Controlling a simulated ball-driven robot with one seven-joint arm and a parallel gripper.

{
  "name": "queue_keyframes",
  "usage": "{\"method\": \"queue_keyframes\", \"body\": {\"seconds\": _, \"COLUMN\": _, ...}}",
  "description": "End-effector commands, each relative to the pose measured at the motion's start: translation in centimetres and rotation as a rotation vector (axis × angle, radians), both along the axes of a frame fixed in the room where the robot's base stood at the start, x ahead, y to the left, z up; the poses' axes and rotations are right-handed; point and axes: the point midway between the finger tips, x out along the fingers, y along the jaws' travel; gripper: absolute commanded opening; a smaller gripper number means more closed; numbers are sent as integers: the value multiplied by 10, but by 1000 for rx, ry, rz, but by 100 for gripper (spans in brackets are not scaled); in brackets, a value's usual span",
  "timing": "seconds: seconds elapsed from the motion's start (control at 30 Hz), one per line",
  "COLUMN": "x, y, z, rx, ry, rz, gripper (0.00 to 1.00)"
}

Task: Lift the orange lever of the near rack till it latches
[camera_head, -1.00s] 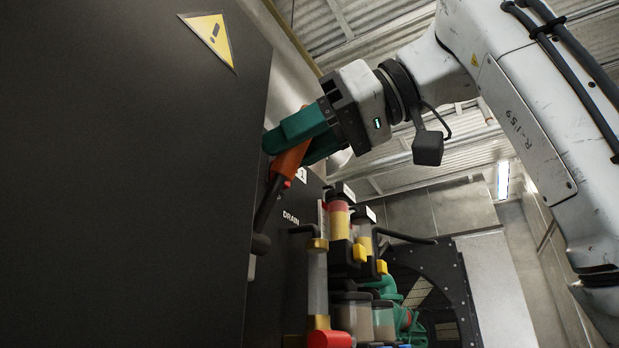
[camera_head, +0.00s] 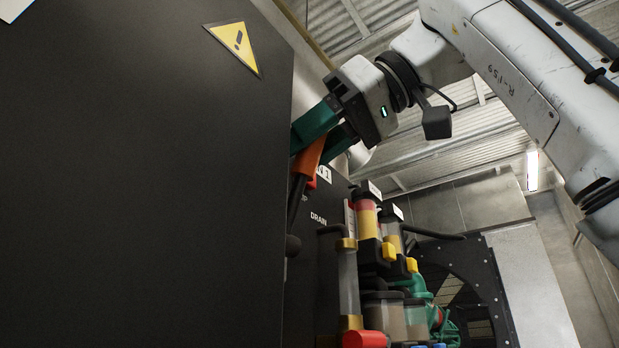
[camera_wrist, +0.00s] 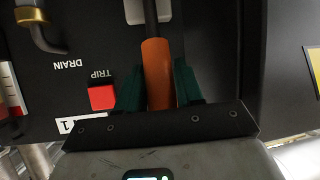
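The lever has an orange grip (camera_head: 308,158) on a dark shaft, pointing up and leaning right in the head view; its round pivot (camera_head: 293,246) is below. In the wrist view the orange grip (camera_wrist: 157,75) lies between the two green fingers of my gripper (camera_wrist: 158,88). In the head view my gripper (camera_head: 322,138) is at the upper end of the grip, its fingers on either side of it. The fingers look closed on the grip; the grip's far end is hidden behind the gripper's body.
A black cabinet panel (camera_head: 140,190) with a yellow warning sign (camera_head: 234,46) fills the left. A red TRIP button (camera_wrist: 102,97) is close beside my fingers. Filter bowls (camera_head: 367,225), a sight tube (camera_head: 348,285) and a red handle (camera_head: 365,339) stand below right.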

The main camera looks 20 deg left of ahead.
Motion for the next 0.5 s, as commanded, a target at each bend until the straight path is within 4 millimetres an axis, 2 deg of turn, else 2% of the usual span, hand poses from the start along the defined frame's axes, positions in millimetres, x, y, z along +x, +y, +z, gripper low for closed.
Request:
{"method": "queue_keyframes", "body": {"seconds": 0.03, "x": 0, "y": 0, "z": 0, "rx": 0, "ry": 0, "rz": 0, "gripper": 40}}
{"method": "queue_keyframes", "body": {"seconds": 0.2, "x": 0, "y": 0, "z": 0, "rx": -2, "ry": 0, "rz": 0, "gripper": 55}}
{"method": "queue_keyframes", "body": {"seconds": 0.5, "x": 0, "y": -3, "z": 1, "rx": -2, "ry": 1, "rz": 1, "gripper": 55}}
